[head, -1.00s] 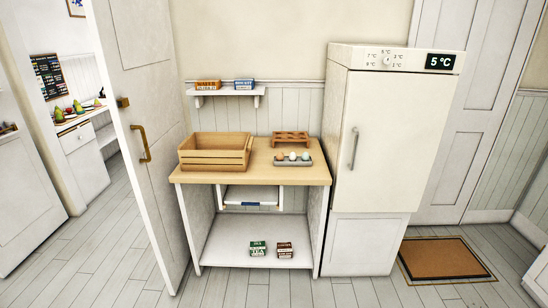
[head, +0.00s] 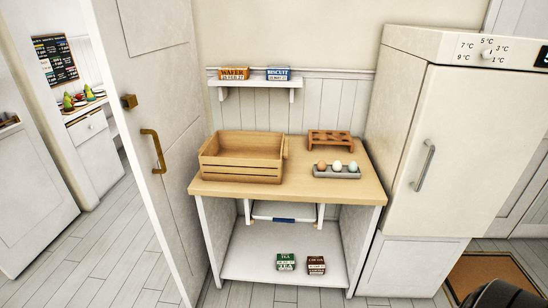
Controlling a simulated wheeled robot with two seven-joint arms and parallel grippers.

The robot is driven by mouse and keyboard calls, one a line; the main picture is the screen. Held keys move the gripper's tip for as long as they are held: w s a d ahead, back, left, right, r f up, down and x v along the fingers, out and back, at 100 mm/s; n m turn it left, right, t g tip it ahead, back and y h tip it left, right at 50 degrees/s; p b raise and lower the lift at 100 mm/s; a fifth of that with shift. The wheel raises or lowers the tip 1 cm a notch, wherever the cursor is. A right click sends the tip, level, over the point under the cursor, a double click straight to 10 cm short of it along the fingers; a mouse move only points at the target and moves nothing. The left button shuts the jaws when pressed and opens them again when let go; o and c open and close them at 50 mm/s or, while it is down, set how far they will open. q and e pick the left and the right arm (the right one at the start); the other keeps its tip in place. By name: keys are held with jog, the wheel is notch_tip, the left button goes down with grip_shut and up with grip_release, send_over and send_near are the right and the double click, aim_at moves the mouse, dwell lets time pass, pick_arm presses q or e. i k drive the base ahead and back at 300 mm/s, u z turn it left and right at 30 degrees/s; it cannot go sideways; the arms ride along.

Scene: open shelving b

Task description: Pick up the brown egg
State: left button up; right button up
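The brown egg (head: 322,166) sits at the left end of a grey egg tray (head: 336,174) on the wooden worktop. A white egg (head: 337,166) is in the middle and a pale blue-green egg (head: 353,167) is at the right end. All three eggs show clearly from above. Neither of my grippers shows; a dark rounded part, likely of my own body, enters at the bottom right corner.
A wooden crate (head: 241,158) stands left of the tray, and a wooden rack with holes (head: 330,141) behind it. The worktop (head: 290,192) is bare in front. A white fridge (head: 430,150) rises at right, an open door (head: 150,120) at left. A wall shelf (head: 256,83) holds boxes.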

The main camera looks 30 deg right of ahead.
aim_at(321, 166)
jog(key=u, duration=0.15)
jog(key=i, duration=1)
jog(key=z, duration=0.7)
jog(key=i, duration=0.95)
jog(key=z, duration=0.6)
